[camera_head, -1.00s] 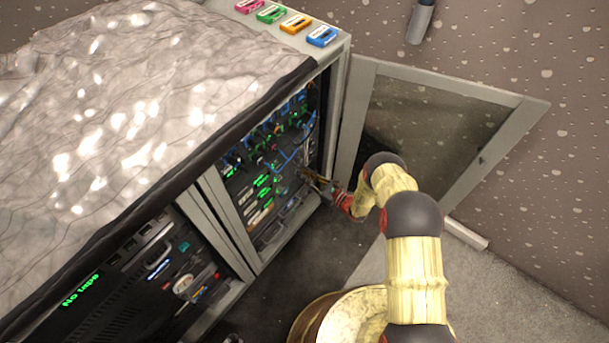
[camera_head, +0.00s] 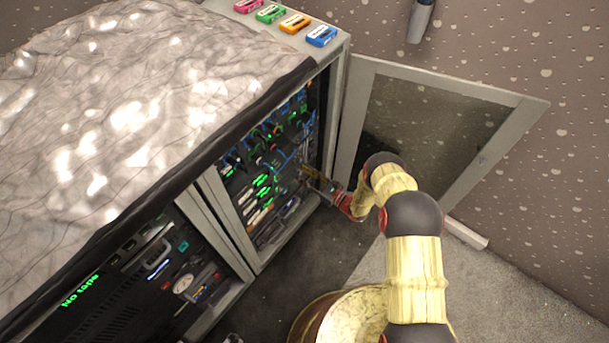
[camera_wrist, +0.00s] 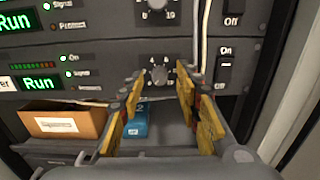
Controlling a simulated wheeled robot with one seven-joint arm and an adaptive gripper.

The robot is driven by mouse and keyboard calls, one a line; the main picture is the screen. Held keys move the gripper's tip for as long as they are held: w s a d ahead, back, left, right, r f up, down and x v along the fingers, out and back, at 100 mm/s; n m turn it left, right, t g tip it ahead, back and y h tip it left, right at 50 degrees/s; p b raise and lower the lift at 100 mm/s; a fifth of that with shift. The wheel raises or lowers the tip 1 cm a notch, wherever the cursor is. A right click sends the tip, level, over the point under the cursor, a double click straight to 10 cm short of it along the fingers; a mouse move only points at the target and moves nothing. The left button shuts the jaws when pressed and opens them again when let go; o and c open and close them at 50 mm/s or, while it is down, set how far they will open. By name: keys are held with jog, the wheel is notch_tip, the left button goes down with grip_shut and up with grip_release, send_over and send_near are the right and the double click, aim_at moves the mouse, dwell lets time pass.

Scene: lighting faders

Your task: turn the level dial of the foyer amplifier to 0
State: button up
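A dark round dial (camera_wrist: 159,75) with a ring of small marks sits on a rack unit's front in the wrist view. A label ending in "er" (camera_wrist: 6,84) and a green "Run" display (camera_wrist: 39,83) stand to its left at about its height. The pointer setting is too small to read. My gripper (camera_wrist: 160,88) is open, with its yellow-padded fingers on either side of the dial in the picture. I cannot tell if they touch it. In the head view my gripper (camera_head: 313,178) is at the rack's open front, and the dial cannot be made out there.
A second dial (camera_wrist: 157,4) sits above, partly cut off. An on/off rocker switch (camera_wrist: 226,65) is right of the lower dial, with pale cables between. An orange box (camera_wrist: 62,122) and a blue item (camera_wrist: 137,122) lie below. The cabinet door (camera_head: 440,120) stands open.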

jog(key=v, duration=1.2)
jog(key=shift+f, duration=0.1)
dwell(0.4)
